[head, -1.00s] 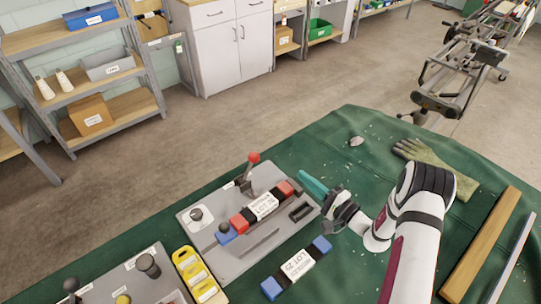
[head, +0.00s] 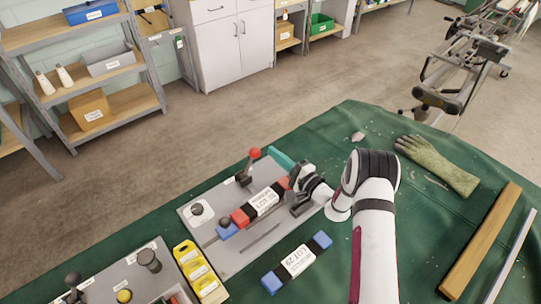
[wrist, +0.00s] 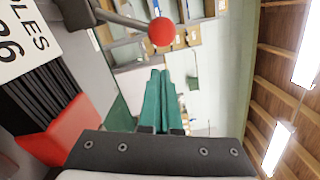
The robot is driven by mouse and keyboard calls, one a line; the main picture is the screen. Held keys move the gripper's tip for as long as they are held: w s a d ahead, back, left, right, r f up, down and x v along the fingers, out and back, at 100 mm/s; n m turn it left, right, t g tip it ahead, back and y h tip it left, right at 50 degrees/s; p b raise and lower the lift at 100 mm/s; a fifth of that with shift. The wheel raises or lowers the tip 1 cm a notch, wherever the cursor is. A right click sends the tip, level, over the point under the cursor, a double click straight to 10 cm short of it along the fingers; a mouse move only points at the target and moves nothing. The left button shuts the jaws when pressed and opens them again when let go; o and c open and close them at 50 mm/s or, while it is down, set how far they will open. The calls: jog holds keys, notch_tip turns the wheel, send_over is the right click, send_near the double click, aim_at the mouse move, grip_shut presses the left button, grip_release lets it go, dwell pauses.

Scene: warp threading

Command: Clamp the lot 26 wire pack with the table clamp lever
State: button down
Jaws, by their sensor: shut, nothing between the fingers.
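The clamp lever has a red ball knob (head: 254,153) and stands tilted up at the plate's back edge. The knob also shows in the wrist view (wrist: 161,31), beyond my fingertips. My gripper (head: 276,157), with teal fingers, is shut and empty. It is just right of the knob, apart from it as far as I can tell.
A second pack marked lot 29 (head: 298,261) lies on the green cloth in front of the plate. Yellow labelled blocks (head: 196,266) stand at the left. A glove (head: 437,164) and a wooden bar (head: 482,240) lie at the right.

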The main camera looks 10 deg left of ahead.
aim_at(259, 152)
jog(key=shift+s+a+r, duration=0.3)
jog(key=shift+s+a, duration=0.25)
jog(key=shift+a, duration=0.25)
jog(key=shift+s+a+r+n, duration=0.15)
jog(key=shift+s+r+n, duration=0.1)
jog(key=shift+n, duration=0.15)
jog(key=shift+a+r, duration=0.15)
jog(key=shift+s+a+r+n, duration=0.3)
jog(key=shift+n, duration=0.35)
jog(key=shift+s+a+r+n, duration=0.25)
jog(key=shift+s+n, duration=0.05)
jog(key=shift+n, duration=0.35)
jog(key=s+a+r+n, duration=0.1)
jog(key=s+a+n, duration=0.2)
jog(key=s+a, duration=0.2)
jog(key=shift+s+a, duration=0.3)
jog(key=shift+s, duration=0.05)
jog(key=shift+s+a, duration=0.15)
